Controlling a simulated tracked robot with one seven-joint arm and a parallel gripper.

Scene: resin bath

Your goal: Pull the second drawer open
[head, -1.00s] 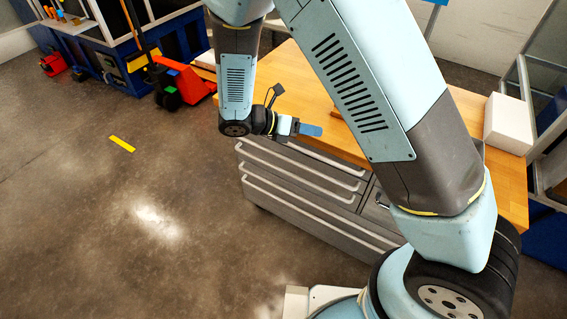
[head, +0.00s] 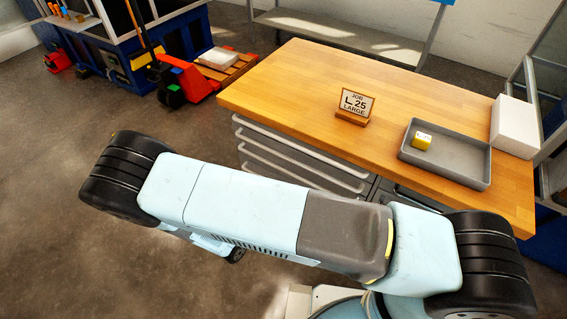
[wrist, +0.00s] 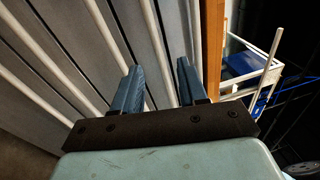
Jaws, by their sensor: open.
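The grey drawer cabinet stands under a wooden bench top (head: 300,85), with long pale handle bars across its drawers. The second drawer's handle (head: 298,163) is below the top one in the head view, and the drawers look shut. The lower drawers are hidden behind my arm. My gripper is hidden in the head view. In the wrist view my gripper (wrist: 159,68) is open and empty, its two blue fingers pointing at the drawer fronts. A pale handle bar (wrist: 153,35) runs through the gap between the fingers in the picture; I cannot tell whether they reach around it.
On the bench top are a JOB L 25 LARGE sign (head: 355,104), a grey tray (head: 471,178) with a yellow block (head: 421,141) and a white box (head: 514,126). A red pallet jack (head: 175,80) stands at the back left. The floor left of the cabinet is open.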

